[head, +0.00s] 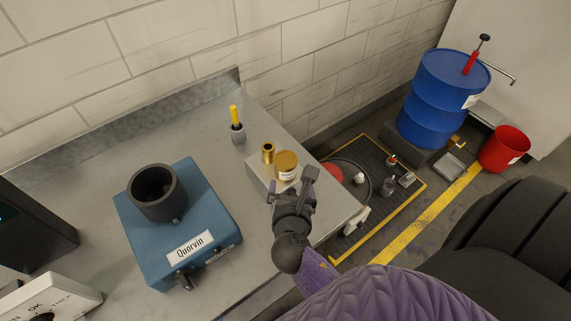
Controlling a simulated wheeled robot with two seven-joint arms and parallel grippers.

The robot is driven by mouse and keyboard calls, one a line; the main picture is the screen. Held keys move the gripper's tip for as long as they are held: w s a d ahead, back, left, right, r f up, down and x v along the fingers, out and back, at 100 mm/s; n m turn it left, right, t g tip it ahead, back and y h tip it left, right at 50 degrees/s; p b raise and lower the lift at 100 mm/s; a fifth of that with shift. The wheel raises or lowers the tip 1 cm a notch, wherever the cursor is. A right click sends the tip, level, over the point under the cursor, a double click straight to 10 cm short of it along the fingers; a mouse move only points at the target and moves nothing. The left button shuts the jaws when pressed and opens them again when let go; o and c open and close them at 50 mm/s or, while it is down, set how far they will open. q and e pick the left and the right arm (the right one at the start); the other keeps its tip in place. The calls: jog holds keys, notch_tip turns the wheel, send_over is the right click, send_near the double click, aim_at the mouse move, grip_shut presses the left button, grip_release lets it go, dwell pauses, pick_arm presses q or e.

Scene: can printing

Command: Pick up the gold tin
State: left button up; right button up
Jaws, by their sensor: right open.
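The gold tin (287,160) stands upright on a low grey block (255,168) near the right end of the counter. It has a flat gold lid and a pale label on its side. A smaller brass-coloured cylinder (268,154) with a dark opening on top stands just left of it on the same block. My right gripper (292,183) is open and empty, just in front of the tin on the near side. Its fingers overlap the lower edge of the tin in the picture; I cannot tell whether they touch it. My left gripper is not in view.
A blue Quorvin machine (205,265) with a dark cup (157,192) stands left on the grey counter (100,145). A grey holder (238,134) with a yellow-handled tool stands behind the block. Beyond the counter are a floor tray, a blue drum (433,105) and a red bucket (504,150).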

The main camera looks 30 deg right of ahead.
aim_at(285, 164)
jog(key=shift+w+d+f+n+t, duration=0.1)
jog(key=shift+w+f+n+t, duration=0.15)
jog(key=shift+w+n, duration=0.35)
jog(key=shift+w+d+f+n+t, duration=0.1)
jog(key=shift+w+f+n+t, duration=0.1)
jog(key=shift+w+n, duration=0.4)
jog(key=b+x, duration=0.2)
jog(key=x, duration=0.6)
jog(key=shift+w+a+b, duration=0.1)
jog(key=shift+b, duration=0.25)
jog(key=shift+r, duration=0.1)
jog(key=c, duration=1.1)
